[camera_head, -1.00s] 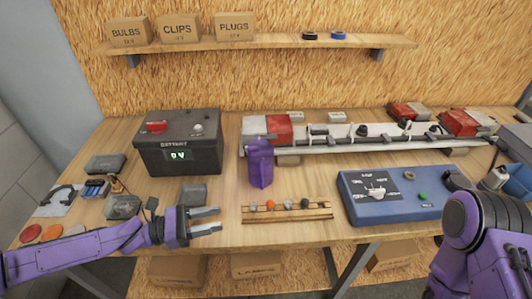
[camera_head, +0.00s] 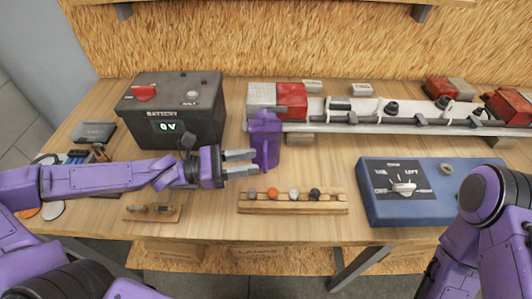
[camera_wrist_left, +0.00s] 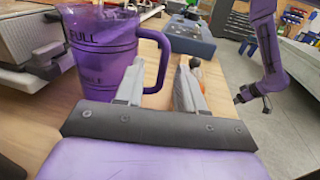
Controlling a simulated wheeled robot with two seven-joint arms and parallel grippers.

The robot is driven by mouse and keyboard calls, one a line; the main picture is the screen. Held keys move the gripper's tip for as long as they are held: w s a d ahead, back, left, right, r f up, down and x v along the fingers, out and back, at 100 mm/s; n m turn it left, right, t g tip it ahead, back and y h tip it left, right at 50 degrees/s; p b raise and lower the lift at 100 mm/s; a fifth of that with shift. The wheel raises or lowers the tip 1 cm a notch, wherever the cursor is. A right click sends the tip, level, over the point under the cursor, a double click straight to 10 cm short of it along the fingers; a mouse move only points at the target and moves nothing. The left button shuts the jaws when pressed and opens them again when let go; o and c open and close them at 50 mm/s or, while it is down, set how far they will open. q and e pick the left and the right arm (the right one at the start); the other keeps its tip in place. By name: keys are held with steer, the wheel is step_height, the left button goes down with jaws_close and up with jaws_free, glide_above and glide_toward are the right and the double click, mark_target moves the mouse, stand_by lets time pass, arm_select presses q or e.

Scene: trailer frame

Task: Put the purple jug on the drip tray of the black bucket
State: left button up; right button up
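The purple jug (camera_head: 265,140) stands upright on the bench, in front of a red and grey block. In the left wrist view the jug (camera_wrist_left: 98,52) shows "FULL" lettering, with its handle on its right side. My left gripper (camera_head: 240,162) is just left of the jug in the head view. Its two fingers are apart, close to the handle, in the left wrist view (camera_wrist_left: 160,80); I cannot tell whether they touch it. My right gripper (camera_wrist_left: 252,97) shows small and dark in the left wrist view. I cannot make out a black bucket or drip tray.
A black battery box (camera_head: 172,112) reading "0V" stands behind my left arm. A wooden strip with several knobs (camera_head: 292,201) lies in front of the jug. A blue switch box (camera_head: 408,190) is to the right, and a long white rail (camera_head: 400,117) runs behind.

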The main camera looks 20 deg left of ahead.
mark_target(265, 159)
arm_select(q)
steer(key=x, duration=0.1)
steer(key=b+x, duration=0.1)
steer(key=x, duration=0.1)
steer(key=shift+s+d+f, duration=0.1)
steer(key=shift+d+f, duration=0.05)
steer(key=shift+d, duration=0.3)
steer(key=shift+w+d+b, duration=0.3)
steer(key=shift+d, duration=0.2)
steer(key=shift+a+r, duration=0.1)
steer(key=shift+r, duration=0.1)
steer(key=shift+c, duration=0.4)
jaws_close()
